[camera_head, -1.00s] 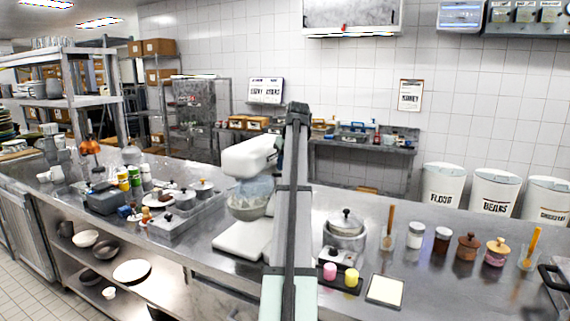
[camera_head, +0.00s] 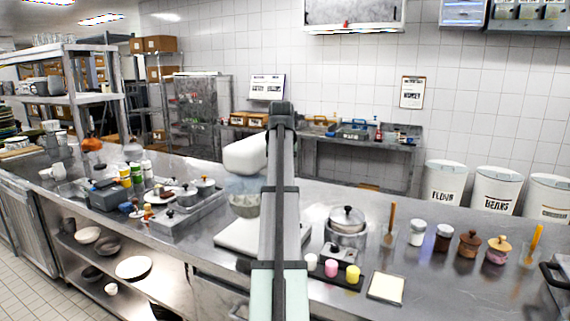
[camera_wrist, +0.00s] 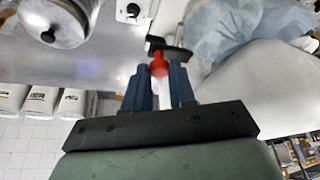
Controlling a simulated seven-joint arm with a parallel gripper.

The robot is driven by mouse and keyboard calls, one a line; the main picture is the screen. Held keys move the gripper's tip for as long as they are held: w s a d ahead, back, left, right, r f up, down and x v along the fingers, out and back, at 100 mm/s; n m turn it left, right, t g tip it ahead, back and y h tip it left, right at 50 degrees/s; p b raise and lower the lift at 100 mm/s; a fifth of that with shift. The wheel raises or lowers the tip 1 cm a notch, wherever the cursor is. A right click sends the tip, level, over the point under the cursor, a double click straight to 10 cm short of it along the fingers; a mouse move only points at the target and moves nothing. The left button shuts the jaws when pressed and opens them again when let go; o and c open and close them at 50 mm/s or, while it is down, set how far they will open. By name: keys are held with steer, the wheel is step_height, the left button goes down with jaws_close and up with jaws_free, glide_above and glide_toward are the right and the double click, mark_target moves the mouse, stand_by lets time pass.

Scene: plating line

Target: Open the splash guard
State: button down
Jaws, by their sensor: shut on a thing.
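The white stand mixer (camera_head: 244,155) stands on the steel counter, partly covered by my arm. Its translucent bluish splash guard (camera_head: 240,185) sits above the metal bowl (camera_head: 244,206). In the wrist view, the guard (camera_wrist: 222,32) is at the upper right beside the white mixer body (camera_wrist: 255,78). My gripper (camera_wrist: 160,84) has its dark blue fingers on either side of a red knob (camera_wrist: 158,65), shut on it. A short black bar (camera_wrist: 172,50) lies by the knob and reaches toward the guard. In the head view, my arm hides the fingertips and the knob.
A lidded pot (camera_head: 346,228) and a dark tray of coloured cups (camera_head: 333,272) stand close right of my arm. Jars (camera_head: 470,245) line the counter further right. Left of the mixer are a steel pan station (camera_head: 180,212) and bottles (camera_head: 137,174).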

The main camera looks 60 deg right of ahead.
steer(key=w+a+m+g, duration=0.2)
steer(key=a+m, duration=0.3)
steer(key=a, duration=0.1)
steer(key=shift+a+m, duration=0.3)
steer(key=shift+m, duration=0.1)
steer(key=c, duration=1)
jaws_free()
steer(key=shift+h, duration=0.3)
steer(key=shift+o, duration=0.2)
steer(key=v, duration=1.4)
steer(key=shift+w, duration=0.2)
steer(key=shift+d, duration=0.1)
